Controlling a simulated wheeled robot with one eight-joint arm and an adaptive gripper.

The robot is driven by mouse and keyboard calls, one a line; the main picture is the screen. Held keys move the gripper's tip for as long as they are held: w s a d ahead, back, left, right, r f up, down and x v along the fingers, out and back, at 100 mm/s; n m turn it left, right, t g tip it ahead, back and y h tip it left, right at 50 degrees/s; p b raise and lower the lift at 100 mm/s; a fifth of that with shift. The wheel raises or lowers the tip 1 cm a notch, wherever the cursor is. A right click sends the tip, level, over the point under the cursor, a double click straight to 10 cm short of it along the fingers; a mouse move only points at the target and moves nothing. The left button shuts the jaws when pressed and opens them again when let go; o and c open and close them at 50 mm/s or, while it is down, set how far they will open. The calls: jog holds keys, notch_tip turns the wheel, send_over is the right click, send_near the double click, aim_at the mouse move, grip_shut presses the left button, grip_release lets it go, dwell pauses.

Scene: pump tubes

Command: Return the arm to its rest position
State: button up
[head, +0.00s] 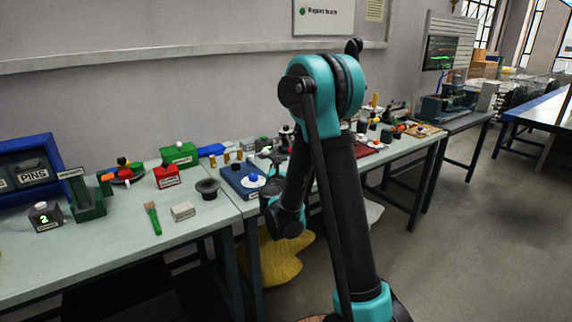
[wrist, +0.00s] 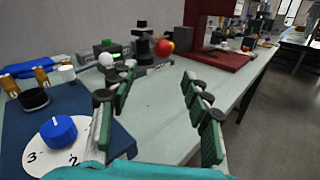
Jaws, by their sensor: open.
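My arm rises in the middle of the head view, bends at a teal elbow and comes down to a dark wrist beside the bench (head: 225,207). In the wrist view my gripper (wrist: 160,100) is open, its green-padded fingers wide apart with only bare bench top (wrist: 160,125) between them. It holds nothing. A blue panel (wrist: 95,165) with a blue knob (wrist: 58,130) on a white numbered dial lies just left of the fingers. In the head view the fingers are hard to make out against the bench clutter.
A black stand (wrist: 142,45) with a red ball (wrist: 163,48) and a red machine (wrist: 215,40) stand beyond the fingers. On the left bench are a green brush (head: 153,217), a pale block (head: 183,211) and a black cup (head: 208,188). Open floor (head: 470,240) lies at right.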

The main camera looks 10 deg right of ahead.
jog(key=s+a+r+n+t+y, duration=0.25)
jog(key=r+n+y, duration=0.35)
jog(key=n, duration=0.5)
jog(key=s+a+f+n+g+y, duration=0.1)
jog(key=s+a+n+g+y, duration=0.1)
jog(key=s+n, duration=0.35)
jog(key=s+a+f+n+g+y, duration=0.1)
jog(key=s+a+n+g+y, duration=0.15)
jog(key=n, duration=0.55)
jog(key=s+d+f+n+g+h, duration=0.1)
jog(key=s+d+f+n+g, duration=0.2)
jog(key=s, duration=0.5)
jog(key=s+d+f+n+g+h, duration=0.2)
jog(key=s+d+f+n+g, duration=0.2)
jog(key=s+d+f+n, duration=0.2)
jog(key=s+d+f+n+g+h, duration=0.2)
jog(key=s+d+f+n+g, duration=0.2)
jog(key=s+f+n, duration=0.4)
jog(key=s+d, duration=0.1)
jog(key=s, duration=0.3)
jog(key=shift+s+d+f, duration=0.15)
jog(key=shift+d+f, duration=0.05)
jog(key=shift+f, duration=0.2)
jog(key=shift+c, duration=0.2)
